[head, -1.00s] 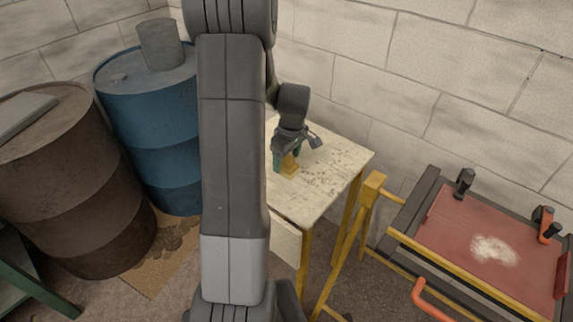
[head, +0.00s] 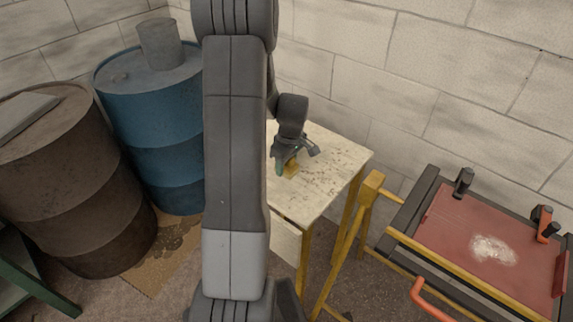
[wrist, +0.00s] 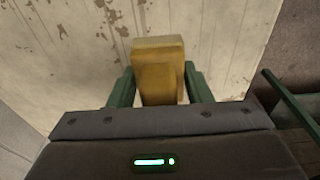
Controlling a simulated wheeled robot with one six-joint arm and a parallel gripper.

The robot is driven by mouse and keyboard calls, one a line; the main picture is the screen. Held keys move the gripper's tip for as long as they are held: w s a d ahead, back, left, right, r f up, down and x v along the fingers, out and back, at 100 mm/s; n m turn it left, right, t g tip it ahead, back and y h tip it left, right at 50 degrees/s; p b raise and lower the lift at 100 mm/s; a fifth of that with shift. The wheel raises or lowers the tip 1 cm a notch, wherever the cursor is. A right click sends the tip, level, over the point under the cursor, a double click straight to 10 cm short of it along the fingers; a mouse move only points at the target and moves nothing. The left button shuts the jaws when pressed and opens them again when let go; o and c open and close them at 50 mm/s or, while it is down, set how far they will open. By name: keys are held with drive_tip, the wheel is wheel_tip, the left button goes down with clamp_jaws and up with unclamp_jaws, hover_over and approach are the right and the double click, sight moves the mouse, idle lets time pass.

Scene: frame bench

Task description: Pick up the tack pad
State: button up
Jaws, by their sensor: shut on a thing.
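The tack pad looks like a yellow block with a stepped top. In the wrist view the tack pad (wrist: 158,55) sits between the two green fingers of my gripper (wrist: 160,88), which touch or nearly touch its sides. In the head view my gripper (head: 284,164) is low over the pale, worn table, shut on the tack pad (head: 292,170). The fingers and gripper body partly hide the pad there. I cannot tell whether the pad still rests on the tabletop.
The pale table (head: 325,160) has bare room right of the gripper. A blue drum (head: 150,130) and a brown drum (head: 75,190) stand at left. A yellow-framed bench (head: 450,225) with a red top and clamps stands at right. A block wall is behind.

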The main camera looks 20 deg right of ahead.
wheel_tip(320, 180, up, 10)
drive_tip(key=shift+b, duration=0.35)
drive_tip(key=o, duration=0.5)
drive_tip(key=c, duration=0.4)
drive_tip(key=shift+o, duration=0.2)
